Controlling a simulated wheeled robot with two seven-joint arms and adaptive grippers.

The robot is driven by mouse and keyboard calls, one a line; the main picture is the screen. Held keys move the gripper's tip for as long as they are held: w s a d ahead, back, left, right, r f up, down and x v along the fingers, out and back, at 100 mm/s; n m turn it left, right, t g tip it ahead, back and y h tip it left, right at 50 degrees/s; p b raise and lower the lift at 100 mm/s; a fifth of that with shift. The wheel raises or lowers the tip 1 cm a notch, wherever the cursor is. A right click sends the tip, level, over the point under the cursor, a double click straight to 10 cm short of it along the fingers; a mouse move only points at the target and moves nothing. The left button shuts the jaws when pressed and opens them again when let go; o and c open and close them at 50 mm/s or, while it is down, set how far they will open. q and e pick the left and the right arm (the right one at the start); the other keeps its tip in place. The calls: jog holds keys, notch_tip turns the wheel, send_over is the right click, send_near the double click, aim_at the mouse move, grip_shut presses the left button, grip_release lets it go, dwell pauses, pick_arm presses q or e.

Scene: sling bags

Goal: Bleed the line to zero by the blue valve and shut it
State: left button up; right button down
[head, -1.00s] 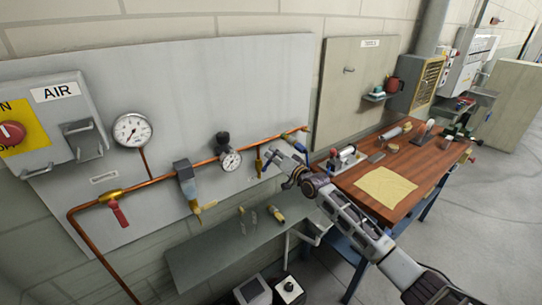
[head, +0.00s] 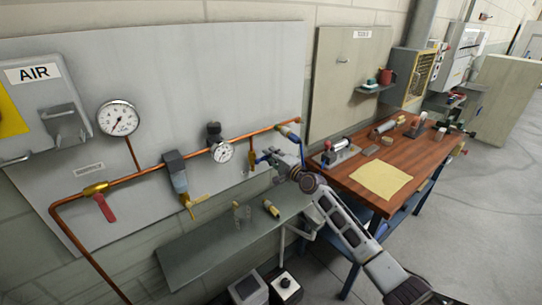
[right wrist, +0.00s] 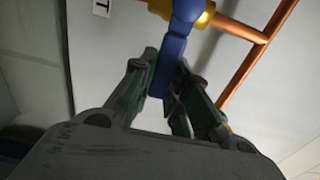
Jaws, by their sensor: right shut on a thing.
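The blue valve has a brass body on a branch under the copper pipe. Its blue lever (head: 263,160) shows just left of my right gripper (head: 273,157) in the head view. In the right wrist view the blue lever (right wrist: 171,60) hangs between the two fingers of my right gripper (right wrist: 166,90), which is shut on it; part of the brass body (right wrist: 205,14) shows above. A large white gauge (head: 118,118) and a small gauge (head: 222,152) sit along the line; their readings are too small to tell. My left gripper is not in view.
A red-handled valve (head: 104,207) and a filter with a yellow drain tap (head: 193,203) sit farther left on the copper pipe (head: 140,175). A grey shelf (head: 205,250) with small fittings is below. A wooden workbench (head: 405,160) stands to the right.

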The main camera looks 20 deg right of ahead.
jog(key=shift+f, duration=0.1)
dwell(0.3)
jog(key=c, duration=1.4)
grip_release()
jog(key=shift+d, duration=0.1)
jog(key=shift+o, duration=0.2)
jog(key=shift+s, duration=0.15)
jog(key=v, duration=1.1)
jog(key=shift+s+d, duration=0.15)
jog(key=shift+s, duration=0.15)
